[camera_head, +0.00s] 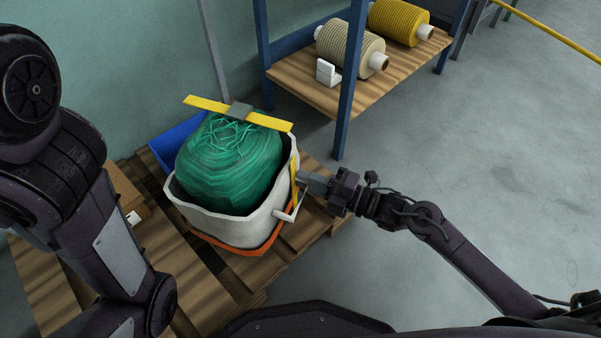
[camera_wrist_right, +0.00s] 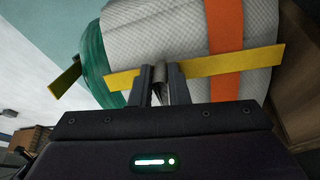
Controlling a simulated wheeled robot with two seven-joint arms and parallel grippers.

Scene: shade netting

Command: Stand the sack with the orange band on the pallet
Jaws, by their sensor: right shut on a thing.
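The white sack (camera_head: 235,228) is upright over the wooden pallet (camera_head: 200,300), its mouth open around a green netting bundle (camera_head: 225,165). Its orange band (camera_head: 240,250) shows low on the front; in the right wrist view the band (camera_wrist_right: 226,45) crosses the white weave. I cannot tell whether its base touches the boards. A yellow strip with a grey block (camera_head: 238,111) lies across the top. My right gripper (camera_head: 303,182) is at the sack's right side, shut on the grey grip of a yellow side strip (camera_wrist_right: 215,68). My left arm shows at left; its gripper is out of view.
A blue bin (camera_head: 172,146) is behind the sack and a cardboard box (camera_head: 124,190) is at its left. A blue-post shelf (camera_head: 305,95) with a cream roll (camera_head: 350,48) and a yellow roll (camera_head: 398,22) stands behind right. The grey floor at right is clear.

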